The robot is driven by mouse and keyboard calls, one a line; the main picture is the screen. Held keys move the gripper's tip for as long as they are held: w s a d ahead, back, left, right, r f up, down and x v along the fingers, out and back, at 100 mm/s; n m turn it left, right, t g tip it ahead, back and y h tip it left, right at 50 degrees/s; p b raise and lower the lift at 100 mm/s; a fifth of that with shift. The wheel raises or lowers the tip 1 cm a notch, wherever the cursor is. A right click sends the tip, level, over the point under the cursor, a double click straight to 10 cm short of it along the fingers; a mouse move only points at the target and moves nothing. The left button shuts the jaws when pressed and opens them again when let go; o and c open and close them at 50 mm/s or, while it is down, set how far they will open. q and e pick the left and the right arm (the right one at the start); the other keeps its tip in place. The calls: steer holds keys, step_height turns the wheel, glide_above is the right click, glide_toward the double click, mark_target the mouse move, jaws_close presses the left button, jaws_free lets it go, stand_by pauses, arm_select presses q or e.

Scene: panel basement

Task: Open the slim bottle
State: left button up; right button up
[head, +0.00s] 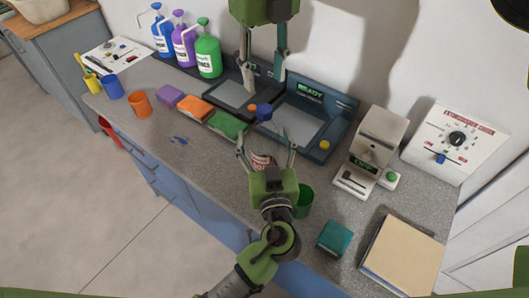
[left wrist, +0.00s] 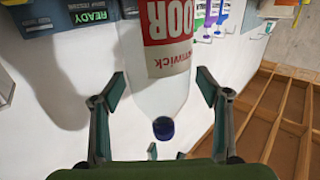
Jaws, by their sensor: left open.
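A clear slim bottle with a red and white label (left wrist: 168,35) and a dark blue cap (left wrist: 163,128) fills the middle of the left wrist view.
Two panels (head: 302,122) stand behind the bottle. A green cup (head: 303,201) is close to its right, with a teal box (head: 334,238) and a scale-like device (head: 372,150) farther right. Coloured sponges (head: 194,108) lie left. The counter's left front is mostly clear.

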mark_target(265, 108)
arm_select(q)
jaws_close()
arm_select(e)
steer(key=m, duration=1.6)
steer(key=shift+m, duration=0.4)
steer(key=m, duration=0.5)
steer(key=shift+m, duration=0.3)
steer(key=shift+f, duration=4)
